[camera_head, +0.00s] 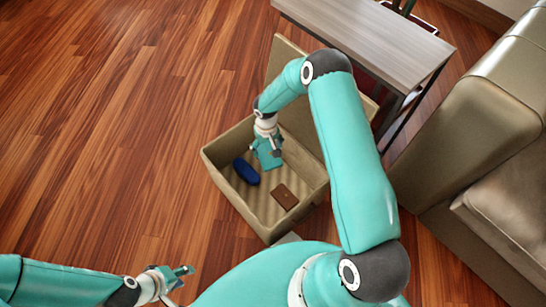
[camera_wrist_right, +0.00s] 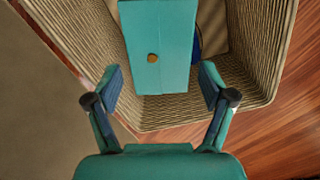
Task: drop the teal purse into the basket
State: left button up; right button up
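The teal purse (camera_head: 269,159), a flat box shape with a brass-coloured button, is inside or just above the opening of the woven basket (camera_head: 231,195). In the right wrist view the purse (camera_wrist_right: 155,30) lies just ahead of my right gripper (camera_wrist_right: 160,82), between the lines of its fingers. The fingers are spread, with a narrow gap on each side of the purse. The basket wall (camera_wrist_right: 265,70) surrounds it. Whether the purse touches the basket floor is unclear. My left gripper (camera_head: 183,277) is empty and looks open, low at the left, away from the basket.
A blue oval purse (camera_head: 246,171) and a brown wallet (camera_head: 285,196) lie in the basket. The basket's lid stands raised behind. A grey table (camera_head: 365,35) and a tan sofa (camera_head: 475,110) are to the right. The wooden floor at left is clear.

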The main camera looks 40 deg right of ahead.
jog(key=shift+o, duration=0.9)
notch_tip(320, 180, up, 12)
jog(key=shift+s+f, duration=0.1)
dwell(0.4)
